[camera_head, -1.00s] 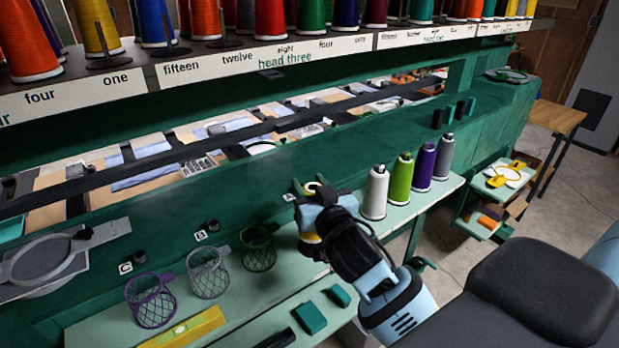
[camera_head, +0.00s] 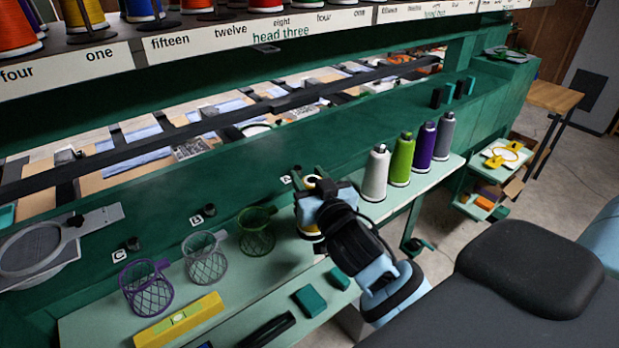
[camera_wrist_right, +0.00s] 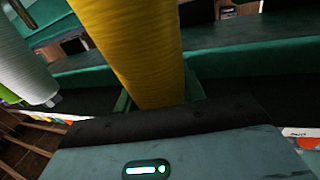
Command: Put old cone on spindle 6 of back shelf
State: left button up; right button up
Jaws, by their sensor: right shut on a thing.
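My right gripper (camera_head: 318,208) is shut on a yellow cone, over the pale green lower shelf. In the head view the gripper hides most of this cone, and only a small yellow piece (camera_head: 308,230) shows. In the right wrist view the yellow cone (camera_wrist_right: 130,45) rises between the fingers, slightly tilted. The upper rack (camera_head: 215,42) carries coloured cones above number labels such as fifteen, twelve and eight. No label reading six is visible, and I cannot tell which spindle is 6. My left gripper is not in view.
White (camera_head: 376,175), green (camera_head: 401,160), purple (camera_head: 422,155) and grey (camera_head: 443,145) cones stand right of the gripper. Wire baskets (camera_head: 205,257) and a yellow level (camera_head: 178,320) lie left. A dark seat (camera_head: 530,265) fills the lower right.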

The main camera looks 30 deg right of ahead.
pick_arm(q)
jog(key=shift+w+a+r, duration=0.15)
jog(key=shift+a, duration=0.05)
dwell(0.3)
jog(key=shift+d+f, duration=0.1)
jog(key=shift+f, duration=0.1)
pick_arm(e)
jog(key=shift+f, duration=0.4)
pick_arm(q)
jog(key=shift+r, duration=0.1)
pick_arm(e)
jog(key=shift+r, duration=0.1)
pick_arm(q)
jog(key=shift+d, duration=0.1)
pick_arm(e)
jog(key=o, duration=1.4)
jog(key=shift+s, duration=0.15)
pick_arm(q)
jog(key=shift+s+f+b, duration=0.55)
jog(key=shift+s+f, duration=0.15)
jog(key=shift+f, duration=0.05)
pick_arm(e)
jog(key=s, duration=0.3)
jog(key=s+a, duration=0.1)
jog(key=s, duration=0.3)
jog(key=shift+s+a, duration=0.2)
jog(key=shift+s, duration=0.05)
